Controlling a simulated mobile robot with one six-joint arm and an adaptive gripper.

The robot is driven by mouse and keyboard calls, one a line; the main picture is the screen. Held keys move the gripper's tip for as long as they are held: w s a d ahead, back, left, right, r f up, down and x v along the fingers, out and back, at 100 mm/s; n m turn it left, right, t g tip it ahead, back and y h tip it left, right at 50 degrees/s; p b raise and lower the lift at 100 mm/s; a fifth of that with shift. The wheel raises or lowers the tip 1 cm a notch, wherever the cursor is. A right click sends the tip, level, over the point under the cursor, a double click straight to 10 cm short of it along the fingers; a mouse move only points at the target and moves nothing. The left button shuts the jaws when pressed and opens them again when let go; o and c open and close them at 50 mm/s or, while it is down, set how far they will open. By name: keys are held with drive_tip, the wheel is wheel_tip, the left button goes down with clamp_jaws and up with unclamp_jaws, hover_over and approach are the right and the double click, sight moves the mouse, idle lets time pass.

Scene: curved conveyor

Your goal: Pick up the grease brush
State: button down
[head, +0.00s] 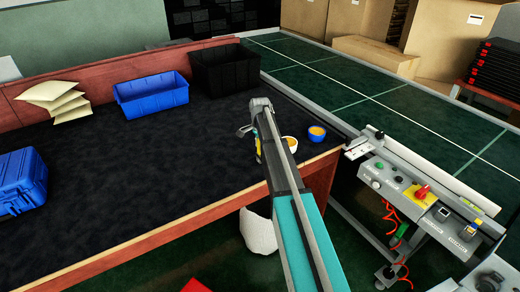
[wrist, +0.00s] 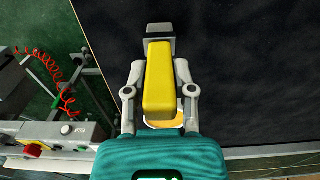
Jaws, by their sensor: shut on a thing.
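The grease brush (wrist: 160,80) shows in the wrist view as a long yellow block with a grey end piece at the top. My gripper (wrist: 159,72) has one finger on each side of the yellow part and is shut on it. In the head view my gripper (head: 254,122) is over the right part of the black table, and a small yellow strip of the brush (head: 258,148) shows beside my arm. The brush's lower end is hidden, so I cannot tell whether it touches the table.
A pale bowl (head: 291,146) and a blue bowl (head: 317,133), both with orange contents, stand just right of my gripper. A blue bin (head: 152,96), a black bin (head: 225,72), pale sacks (head: 54,96) and a blue case (head: 22,182) stand farther off. The table's middle is clear.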

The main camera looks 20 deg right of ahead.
drive_tip(key=shift+r, duration=0.15)
drive_tip(key=shift+r+p, duration=0.95)
drive_tip(key=shift+p, duration=0.05)
drive_tip(key=s+a+r+p, duration=0.4)
drive_tip(key=s+r+p, duration=0.6)
drive_tip(key=s, duration=0.3)
drive_tip(key=shift+s+r+p, duration=0.25)
drive_tip(key=shift+r+p, duration=0.15)
drive_tip(key=shift+p, duration=0.05)
drive_tip(key=shift+s, duration=0.1)
idle(1.5)
